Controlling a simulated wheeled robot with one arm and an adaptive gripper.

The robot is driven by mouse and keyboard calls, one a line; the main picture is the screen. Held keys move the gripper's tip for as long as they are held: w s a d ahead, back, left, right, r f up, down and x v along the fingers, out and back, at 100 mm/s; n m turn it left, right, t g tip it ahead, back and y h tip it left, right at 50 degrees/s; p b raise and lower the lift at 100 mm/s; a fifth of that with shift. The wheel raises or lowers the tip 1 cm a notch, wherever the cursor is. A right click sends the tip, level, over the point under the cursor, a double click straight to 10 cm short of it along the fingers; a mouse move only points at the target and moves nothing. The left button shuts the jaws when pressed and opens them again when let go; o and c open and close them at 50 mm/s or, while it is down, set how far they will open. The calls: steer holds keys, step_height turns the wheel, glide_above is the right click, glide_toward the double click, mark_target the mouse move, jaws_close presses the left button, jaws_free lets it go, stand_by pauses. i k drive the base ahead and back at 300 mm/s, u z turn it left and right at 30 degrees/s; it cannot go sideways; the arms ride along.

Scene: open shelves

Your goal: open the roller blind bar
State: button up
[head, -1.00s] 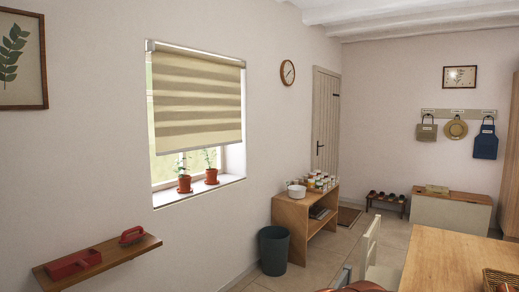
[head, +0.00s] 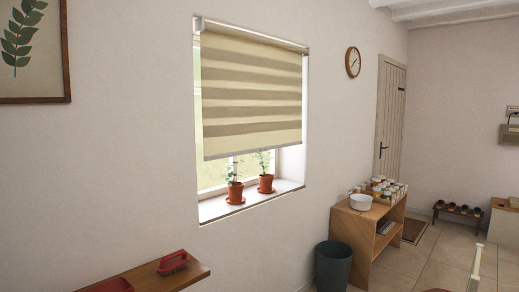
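The striped beige roller blind (head: 252,95) hangs in the window recess and covers roughly the upper two thirds of the opening. Its bottom bar (head: 252,148) is a thin, pale strip along the blind's lower edge, running nearly level above two potted plants. The window glass shows below and at the left of the blind. My gripper is not in the head view.
Two terracotta pots (head: 235,192) (head: 266,184) stand on the sill (head: 215,209) under the blind. A wooden wall shelf (head: 190,275) juts out at lower left with a red brush (head: 173,261). A dark bin (head: 333,267) and low wooden shelf unit (head: 364,226) stand right of the window.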

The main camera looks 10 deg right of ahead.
mark_target(219, 142)
steer(key=i, duration=2.35)
steer(key=z, duration=1.75)
steer(key=i, duration=0.8)
steer(key=u, duration=2.35)
